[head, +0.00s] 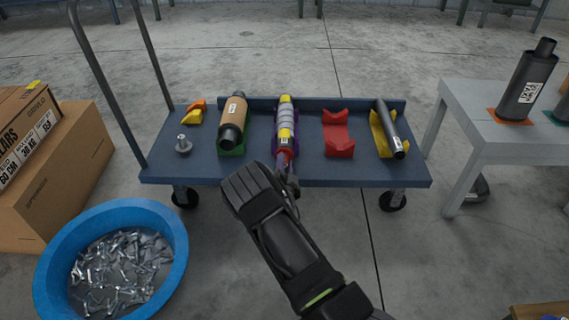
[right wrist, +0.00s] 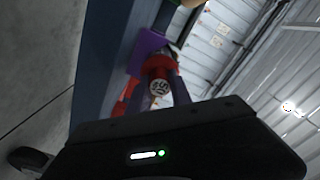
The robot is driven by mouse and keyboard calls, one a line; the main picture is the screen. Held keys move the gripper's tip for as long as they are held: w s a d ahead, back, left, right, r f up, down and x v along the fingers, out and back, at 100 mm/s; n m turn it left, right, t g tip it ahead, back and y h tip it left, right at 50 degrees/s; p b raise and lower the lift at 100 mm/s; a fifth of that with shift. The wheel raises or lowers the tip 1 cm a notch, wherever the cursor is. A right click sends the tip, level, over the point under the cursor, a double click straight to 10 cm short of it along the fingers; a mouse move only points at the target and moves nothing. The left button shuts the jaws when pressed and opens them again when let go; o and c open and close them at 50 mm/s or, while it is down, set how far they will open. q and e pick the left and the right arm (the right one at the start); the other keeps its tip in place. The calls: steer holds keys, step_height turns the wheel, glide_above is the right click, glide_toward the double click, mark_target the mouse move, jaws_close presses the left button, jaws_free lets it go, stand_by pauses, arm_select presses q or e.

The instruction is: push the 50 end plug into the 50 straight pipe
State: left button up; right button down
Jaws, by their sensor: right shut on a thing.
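The straight pipe (head: 286,115), silver-grey with yellow bands, lies in a purple cradle on the blue cart, its near end toward me. The red end plug (head: 284,156) is at that near end, in line with the pipe. In the right wrist view, the plug (right wrist: 159,64) shows a red rim and a round marked end face, in front of the purple cradle (right wrist: 148,46). My right gripper (head: 287,178) is shut on the plug, one finger on each side. How far the plug sits inside the pipe is hidden. My left gripper is not in view.
The blue cart (head: 262,165) also holds a tan muffler (head: 234,115) on a green cradle, an empty red cradle (head: 338,134), and a dark pipe (head: 390,128) on a yellow cradle. A blue basin (head: 180,250) of metal parts stands front left. A grey table (head: 465,120) stands right.

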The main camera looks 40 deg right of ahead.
steer(key=shift+w+d, duration=0.15)
steer(key=shift+w, duration=0.1)
stand_by(0.8)
steer(key=c, duration=1.1)
jaws_free()
steer(key=shift+s, duration=0.1)
steer(key=shift+s+a+p, duration=0.25)
steer(key=shift+s+p, duration=0.05)
steer(key=p+v, duration=0.2)
steer(key=v, duration=0.5)
steer(key=shift+w, duration=0.1)
